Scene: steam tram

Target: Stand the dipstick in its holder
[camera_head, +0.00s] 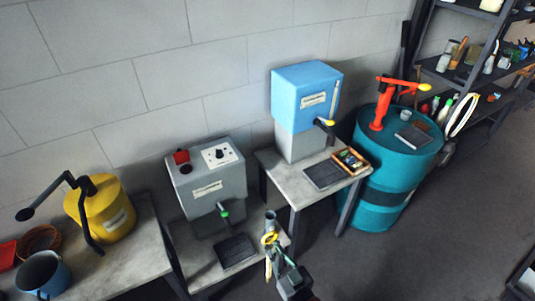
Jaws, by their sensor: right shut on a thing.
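My right gripper (273,262) comes in at the bottom middle and is shut on a thin piece with a yellow ring-shaped end (269,238), which appears to be the dipstick. The ring is at the fingertips, and the rest of the piece is hard to make out. A small grey upright tube (270,218) shows just beyond the ring. I cannot tell whether it is the holder or whether the held piece touches it. My left gripper is not in view.
A grey dispenser (208,182) stands left of my gripper, above a dark drip tray (235,251). A blue-topped dispenser (305,90) stands on a small table (270,161) behind. A teal drum (385,165) with a red pump stands right. A yellow can (103,212) and blue pot (43,273) are far left.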

